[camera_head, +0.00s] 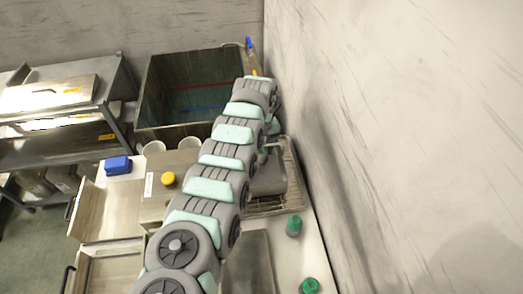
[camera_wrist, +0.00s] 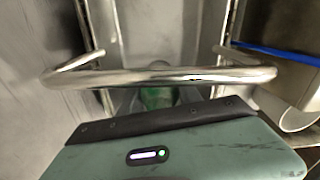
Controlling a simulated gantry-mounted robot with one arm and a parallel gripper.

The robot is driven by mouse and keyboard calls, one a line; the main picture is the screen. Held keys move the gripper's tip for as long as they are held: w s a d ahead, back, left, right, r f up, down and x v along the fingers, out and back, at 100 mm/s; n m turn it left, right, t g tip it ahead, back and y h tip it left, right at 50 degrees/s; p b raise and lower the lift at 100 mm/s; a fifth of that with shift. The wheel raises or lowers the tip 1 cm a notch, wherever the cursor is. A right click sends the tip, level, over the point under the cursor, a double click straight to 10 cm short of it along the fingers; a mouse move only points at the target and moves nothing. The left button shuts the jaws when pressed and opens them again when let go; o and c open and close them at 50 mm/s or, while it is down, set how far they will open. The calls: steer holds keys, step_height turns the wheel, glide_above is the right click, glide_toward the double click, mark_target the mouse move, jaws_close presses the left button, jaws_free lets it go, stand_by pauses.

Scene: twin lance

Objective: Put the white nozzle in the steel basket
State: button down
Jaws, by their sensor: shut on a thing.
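My gripper hangs at the far end of my arm, over the right-hand counter. In the wrist view its teal housing fills the bottom. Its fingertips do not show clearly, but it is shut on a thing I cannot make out. A bent shiny steel bar (camera_wrist: 160,76) crosses in front of the housing, with a blurred green thing (camera_wrist: 156,97) behind it. A steel wire basket or rack (camera_head: 291,178) stands by the right wall, partly behind a grey block-like shape (camera_head: 268,176). I cannot pick out the white nozzle for certain. A white cylinder (camera_wrist: 291,117) shows at the right in the wrist view.
A deep open steel tub (camera_head: 165,90) stands at the back. White cups (camera_head: 190,143) sit before it. A blue box (camera_head: 118,165) and a yellow knob (camera_head: 168,179) are left of my arm. Green-topped jars (camera_head: 294,226) stand near the right wall. A steel shelf (camera_head: 50,95) is at left.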

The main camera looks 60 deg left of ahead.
steer(key=shift+f, duration=0.15)
steer(key=c, duration=0.8)
jaws_free()
step_height(320, 180, up, 12)
steer(key=shift+r+p, duration=0.2)
steer(key=shift+p, duration=0.4)
steer(key=shift+o, duration=0.2)
